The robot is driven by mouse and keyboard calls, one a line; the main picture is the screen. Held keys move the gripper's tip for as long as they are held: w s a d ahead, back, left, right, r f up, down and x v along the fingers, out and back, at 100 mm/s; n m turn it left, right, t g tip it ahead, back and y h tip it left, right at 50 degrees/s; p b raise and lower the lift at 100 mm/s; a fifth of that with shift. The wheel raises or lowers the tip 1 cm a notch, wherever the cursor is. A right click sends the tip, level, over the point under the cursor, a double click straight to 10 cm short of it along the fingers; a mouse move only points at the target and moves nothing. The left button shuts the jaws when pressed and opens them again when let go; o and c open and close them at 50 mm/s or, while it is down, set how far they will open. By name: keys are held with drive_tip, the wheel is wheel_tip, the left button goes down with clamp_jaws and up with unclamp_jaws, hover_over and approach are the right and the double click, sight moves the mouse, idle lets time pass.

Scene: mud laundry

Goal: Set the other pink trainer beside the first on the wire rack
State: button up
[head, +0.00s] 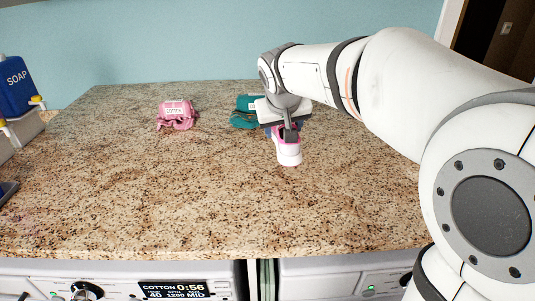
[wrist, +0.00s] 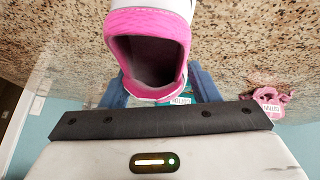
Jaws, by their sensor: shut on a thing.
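A pink and white trainer (head: 288,155) is at my gripper (head: 290,132), which is shut on it above the right half of the counter. Its white toe points toward the front edge. I cannot tell whether its sole touches the counter. In the wrist view the trainer (wrist: 150,15) fills the upper middle, with its pink collar and dark opening facing the camera. The gripper hides part of the trainer in the head view. Neither the wire rack nor the first trainer can be made out in either view.
A pink bundle (head: 176,116) with a cotton label lies left of my gripper. A teal bundle (head: 244,112) lies just behind it, partly hidden. A blue soap bottle (head: 12,84) stands at the far left. The speckled counter (head: 150,190) is clear at the front and middle.

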sight(281, 137)
wheel_tip(281, 137, down, 8)
drive_tip(key=shift+f+p, duration=0.25)
drive_tip(key=shift+p, duration=0.05)
drive_tip(key=o, duration=1.3)
drive_tip(key=shift+c, duration=0.2)
drive_tip(key=shift+s, duration=0.1)
drive_tip(key=b+v, duration=0.1)
drive_tip(key=v, duration=1)
drive_tip(key=shift+r, duration=0.1)
drive_tip(key=shift+o, duration=0.4)
drive_tip(key=shift+r, duration=0.15)
drive_tip(key=b+x, duration=0.1)
drive_tip(key=b, duration=0.1)
drive_tip(key=b+x, duration=0.3)
drive_tip(key=b, duration=0.1)
drive_tip(key=shift+w+a+f+b, duration=0.2)
drive_tip(key=shift+a+f+b, duration=0.05)
drive_tip(key=shift+f+b, duration=0.05)
drive_tip(key=shift+d+p+x, duration=0.15)
drive_tip(key=shift+p+x, duration=0.15)
drive_tip(key=shift+x, duration=1.55)
drive_tip(key=shift+d+p+x, duration=0.15)
drive_tip(key=shift+p+x, duration=0.1)
drive_tip(key=shift+x, duration=1.6)
